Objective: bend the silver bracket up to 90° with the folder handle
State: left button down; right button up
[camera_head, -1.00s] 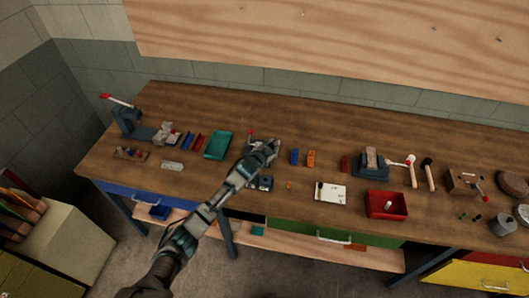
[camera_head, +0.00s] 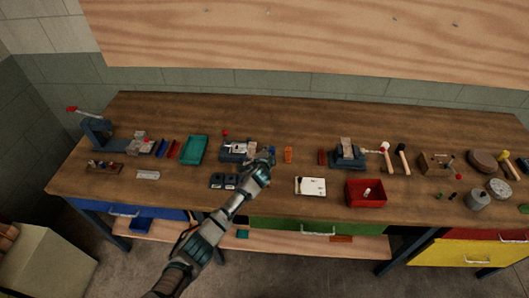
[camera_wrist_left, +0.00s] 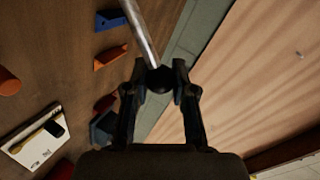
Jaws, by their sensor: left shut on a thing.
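The folder (camera_head: 236,156) is a dark blue-grey bench tool with a red knob, at the middle of the workbench. A small silver piece, likely the bracket (camera_head: 237,146), lies on top of it; its bend angle is too small to tell. My left gripper (camera_head: 268,152) is at the folder's right side. In the left wrist view my left gripper (camera_wrist_left: 160,76) is shut on the dark ball knob (camera_wrist_left: 160,80) of the folder handle (camera_wrist_left: 138,30), a silver rod leading away from the fingers. The bracket is not in the left wrist view. My right gripper is not in view.
An orange block (camera_head: 288,155) stands right of my gripper, and a blue block (camera_wrist_left: 111,19) shows in the wrist view. A white notepad (camera_head: 311,186) and red bin (camera_head: 366,193) lie right. A green tray (camera_head: 194,150) is left. A wooden panel (camera_head: 300,40) rises behind the bench.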

pick_arm(q)
jog(key=shift+s+a+f, duration=0.15)
jog(key=shift+f, duration=0.4)
jog(key=c, duration=1)
grip_release()
jog(key=shift+o, duration=0.3)
jog(key=shift+w+r, duration=0.1)
jog(key=shift+w, duration=0.15)
jog(key=shift+r, duration=0.1)
jog(key=shift+s+r, duration=0.3)
jog(key=shift+s, duration=0.3)
jog(key=d+v, duration=0.1)
jog(key=v, duration=0.9)
jog(key=shift+s+a, duration=0.25)
jog(key=shift+a, duration=0.25)
